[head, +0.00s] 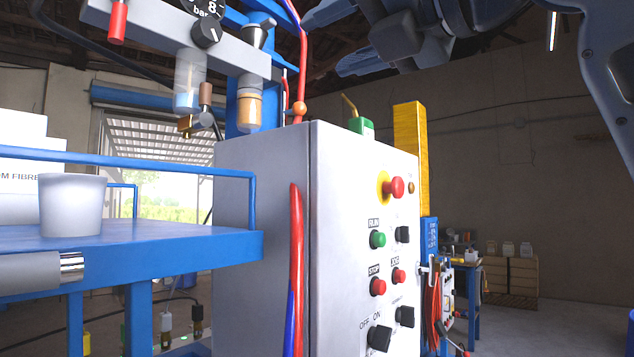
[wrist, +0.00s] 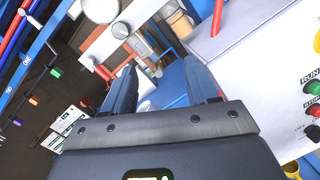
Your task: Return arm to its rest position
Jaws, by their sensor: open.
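My gripper (wrist: 163,88) shows in the wrist view with its two dark blue fingers apart and nothing visible between them. Beyond the fingers are a blue surface and part of the machine. In the head view, parts of my arm hang across the top right, and the fingertips cannot be made out clearly there. The grey control cabinet (head: 262,190) of the mixer stands upright in the middle of the head view. Its front panel carries a red emergency button (head: 396,187), a green RUN button (head: 378,239) and a red STOP button (head: 377,287).
A blue platform (head: 180,243) at the left holds a white cup (head: 72,204). An air regulator with filter bowls (head: 249,107) hangs above the cabinet. A yellow post (head: 410,160) stands behind it. A wooden crate (head: 510,277) is far right. Open floor shows at the right.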

